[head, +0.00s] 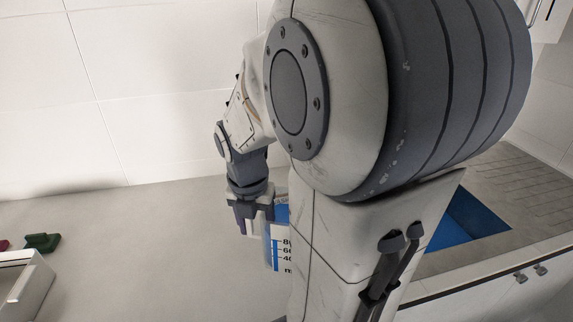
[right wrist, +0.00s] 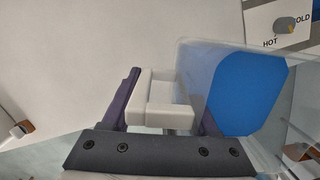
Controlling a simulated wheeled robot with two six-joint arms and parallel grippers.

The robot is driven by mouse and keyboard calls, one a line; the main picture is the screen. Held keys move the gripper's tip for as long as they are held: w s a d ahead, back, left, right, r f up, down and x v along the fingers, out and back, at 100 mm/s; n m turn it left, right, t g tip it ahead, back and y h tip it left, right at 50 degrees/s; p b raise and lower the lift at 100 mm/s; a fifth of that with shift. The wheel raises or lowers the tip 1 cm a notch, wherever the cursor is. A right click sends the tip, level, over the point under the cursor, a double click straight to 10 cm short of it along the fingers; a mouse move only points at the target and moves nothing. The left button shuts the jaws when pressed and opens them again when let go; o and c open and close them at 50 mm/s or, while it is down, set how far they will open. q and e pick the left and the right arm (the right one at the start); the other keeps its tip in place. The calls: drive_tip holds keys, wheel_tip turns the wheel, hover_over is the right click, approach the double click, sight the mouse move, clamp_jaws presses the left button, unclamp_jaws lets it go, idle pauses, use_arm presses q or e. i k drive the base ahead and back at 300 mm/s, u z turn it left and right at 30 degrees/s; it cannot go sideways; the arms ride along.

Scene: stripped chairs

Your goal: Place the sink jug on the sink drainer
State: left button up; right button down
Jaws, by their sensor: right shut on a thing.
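The sink jug (head: 276,254) is a clear vessel with a blue panel and a printed scale. In the head view my right arm hides much of it. My right gripper (head: 254,222) is shut on the jug's white handle. In the right wrist view the handle (right wrist: 160,110) sits between the two purple fingers, and the jug's clear body with blue on it (right wrist: 245,92) is to the right. The sink drainer appears to be the grey ridged surface (head: 515,190) at the right of the head view, partly behind my arm. My left gripper is not in view.
A blue sink basin (head: 465,230) lies in front of the ridged surface, partly hidden by my arm. A HOT/COLD tap label (right wrist: 280,30) shows in the right wrist view. A small green item (head: 42,242) lies on the counter at left. The grey counter (head: 130,240) between is clear.

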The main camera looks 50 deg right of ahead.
sight(543, 192)
drive_tip(key=u, duration=1.9)
drive_tip(key=k, duration=2.8)
drive_tip(key=z, duration=2.35)
